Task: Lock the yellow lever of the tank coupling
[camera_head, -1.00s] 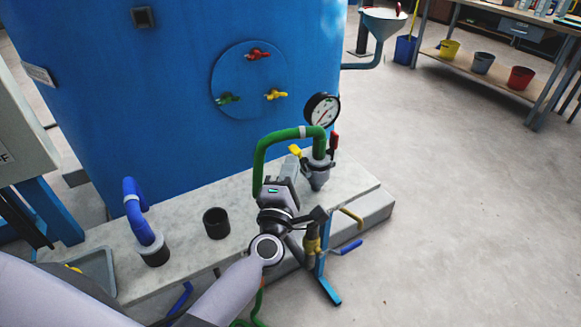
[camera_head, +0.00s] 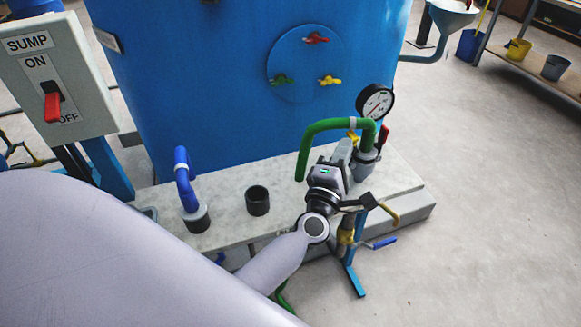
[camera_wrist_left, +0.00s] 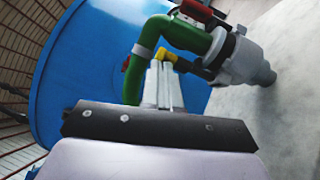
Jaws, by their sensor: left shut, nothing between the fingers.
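The tank coupling (camera_head: 366,168) is a grey fitting at the end of the green hose (camera_head: 338,124), on the stone ledge. Its yellow lever (camera_head: 353,136) shows as a small piece just beyond my gripper's fingers; its lower part is hidden. A red lever (camera_head: 384,138) stands upright on the coupling's other side. My left gripper (camera_head: 344,148) is shut and empty, left of the coupling. In the left wrist view, the closed fingers (camera_wrist_left: 162,82) point at the yellow lever (camera_wrist_left: 168,53). Whether they touch it I cannot tell. My right gripper is not in view.
The blue tank (camera_head: 230,100) rises behind the ledge (camera_head: 232,225). A pressure gauge (camera_head: 375,102) stands close above the coupling. A black open socket (camera_head: 258,200) and a blue pipe (camera_head: 184,178) are to the left. The floor at right is clear.

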